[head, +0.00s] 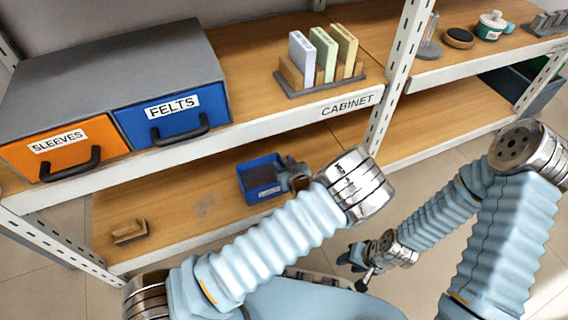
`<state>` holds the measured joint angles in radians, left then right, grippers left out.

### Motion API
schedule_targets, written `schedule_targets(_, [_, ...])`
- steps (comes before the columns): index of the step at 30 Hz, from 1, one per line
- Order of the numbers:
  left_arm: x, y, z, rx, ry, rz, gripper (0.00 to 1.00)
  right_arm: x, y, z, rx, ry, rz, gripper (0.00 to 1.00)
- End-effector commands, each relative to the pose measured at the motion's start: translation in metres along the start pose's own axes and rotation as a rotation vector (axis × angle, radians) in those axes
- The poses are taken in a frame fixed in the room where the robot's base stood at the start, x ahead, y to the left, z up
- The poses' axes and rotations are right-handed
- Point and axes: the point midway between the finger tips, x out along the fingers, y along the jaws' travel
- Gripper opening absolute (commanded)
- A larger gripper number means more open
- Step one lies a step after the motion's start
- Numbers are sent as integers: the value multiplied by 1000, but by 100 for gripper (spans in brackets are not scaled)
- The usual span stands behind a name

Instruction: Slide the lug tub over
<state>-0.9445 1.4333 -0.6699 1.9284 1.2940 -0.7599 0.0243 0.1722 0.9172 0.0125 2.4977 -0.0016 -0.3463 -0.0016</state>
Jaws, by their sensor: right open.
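A small blue tub (259,169) with a dark inside and a white label on its front sits on the lower wooden shelf. The label is too small to read. My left gripper (290,174) is at the tub's right side, close to or touching its right wall. Its fingers are small and partly hidden, so I cannot tell whether they close on the wall. My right gripper (352,266) is open and empty, low in front of the shelf, away from the tub.
A wooden block holder (129,231) stands at the lower shelf's left end. Above are an orange SLEEVES drawer (62,147), a blue FELTS drawer (172,115) and a rack of pads (320,75). A white post (398,85) stands right.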

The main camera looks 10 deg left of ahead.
Motion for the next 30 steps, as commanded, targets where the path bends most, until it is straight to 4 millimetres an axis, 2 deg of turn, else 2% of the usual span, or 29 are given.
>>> schedule_targets(4, [-8, 0, 0, 0, -1, 0, 39, -2, -1, 0, 0, 0, 0, 43])
schedule_targets(7, [-23, 1, -2, 0, -1, 2, 39, -5, -2, 0, 0, -1, 0, 43])
schedule_targets(15, [-85, 1, -2, 0, -1, 3, 39, -16, -6, 1, -1, -4, 0, 43])
schedule_targets(21, [-121, 0, -1, 0, 0, 1, 39, -21, -7, 0, 0, -3, 1, 43])
schedule_targets(25, [-134, 0, 0, 0, -1, 1, 39, -22, -8, 0, 0, -2, 1, 43])
schedule_targets(30, [-138, 0, 0, 0, 0, 0, 39, -22, -8, 0, 0, -2, 2, 43])
